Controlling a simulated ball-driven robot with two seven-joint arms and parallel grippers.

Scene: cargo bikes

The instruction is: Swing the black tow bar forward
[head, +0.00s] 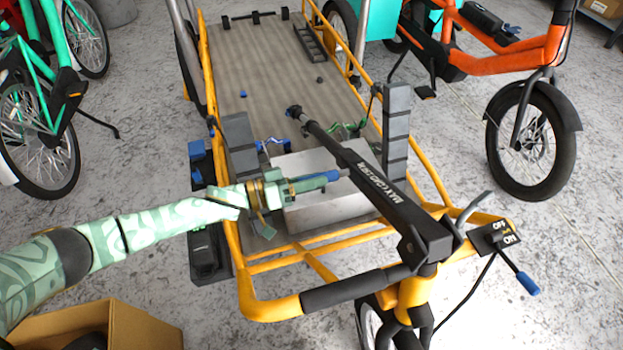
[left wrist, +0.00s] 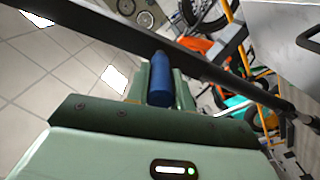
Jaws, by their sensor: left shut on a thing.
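The black tow bar (head: 375,187) runs diagonally over the front of the yellow cargo bike. Its near end sits at a hinge above the yellow front frame, and its far end (head: 294,112) points back over the deck. My right gripper is not in view.
A grey box (head: 310,208) lies below the bar between two dark grey posts (head: 396,125). An OFF/ON plate (head: 497,236) with a blue-tipped lever (head: 527,284) is at the right. An orange bike (head: 510,60) stands at the back right. A cardboard box (head: 140,325) is at the lower left.

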